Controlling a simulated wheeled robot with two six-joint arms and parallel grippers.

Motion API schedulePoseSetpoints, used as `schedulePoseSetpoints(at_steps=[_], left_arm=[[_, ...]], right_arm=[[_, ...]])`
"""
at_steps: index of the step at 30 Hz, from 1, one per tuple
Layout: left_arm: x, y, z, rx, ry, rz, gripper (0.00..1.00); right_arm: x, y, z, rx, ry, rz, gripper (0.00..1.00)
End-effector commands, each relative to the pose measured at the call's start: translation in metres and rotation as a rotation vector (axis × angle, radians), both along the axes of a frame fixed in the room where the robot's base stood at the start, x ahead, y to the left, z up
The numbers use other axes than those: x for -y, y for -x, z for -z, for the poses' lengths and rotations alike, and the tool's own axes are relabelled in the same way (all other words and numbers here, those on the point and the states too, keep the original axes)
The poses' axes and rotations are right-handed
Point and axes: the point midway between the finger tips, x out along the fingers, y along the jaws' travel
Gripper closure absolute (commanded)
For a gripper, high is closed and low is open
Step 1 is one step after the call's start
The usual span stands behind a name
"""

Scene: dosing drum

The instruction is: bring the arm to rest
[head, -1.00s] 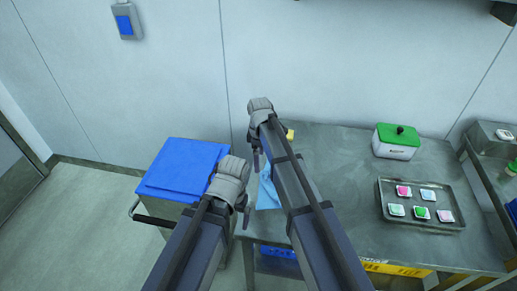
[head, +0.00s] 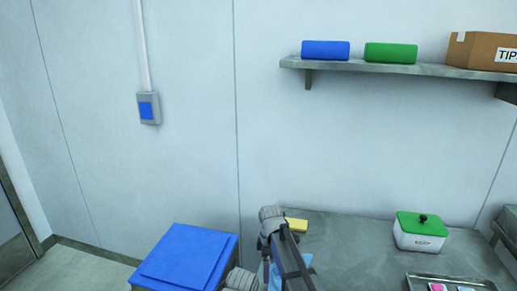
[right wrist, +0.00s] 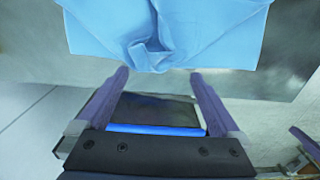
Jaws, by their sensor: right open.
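My right arm reaches over the near left part of the grey bench (head: 350,250) in the head view. Its gripper (head: 265,258) points down beside a light blue cloth (head: 305,260), which is mostly hidden by the arm. In the right wrist view my right gripper (right wrist: 159,76) is open, with nothing between its fingers. The crumpled light blue cloth (right wrist: 165,30) lies beyond the fingertips. My left arm shows only its grey wrist (head: 240,281) at the bottom edge of the head view, and its fingers are out of sight.
A blue-lidded bin (head: 187,257) stands left of the bench. A yellow block (head: 296,225), a white box with a green lid (head: 421,232) and a tray (head: 418,283) are on the bench. A wall shelf (head: 400,66) holds blue and green rolls and a cardboard box.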

Motion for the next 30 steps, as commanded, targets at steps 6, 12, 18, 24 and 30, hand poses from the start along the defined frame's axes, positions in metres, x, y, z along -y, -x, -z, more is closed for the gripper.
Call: schedulePoseSetpoints(at_steps=[6,12,18,24,30], left_arm=[[0.000,0.000,0.001,0.000,0.000,0.000,0.00],[0.000,0.000,0.001,0.000,0.000,0.000,0.00],[0.000,0.000,0.001,0.000,0.000,0.000,0.00],[0.000,0.000,-0.010,0.000,0.000,0.000,0.00],[0.000,0.000,-0.038,0.000,0.000,0.000,0.00]], right_arm=[[0.019,0.005,0.001,0.000,0.000,0.001,0.00],[0.020,0.005,0.001,0.000,0.000,0.000,0.00],[0.017,0.004,0.001,0.000,0.000,-0.001,0.00],[-0.002,-0.001,-0.010,0.000,0.000,-0.001,0.00],[0.000,0.000,-0.038,0.000,0.000,0.000,0.00]])
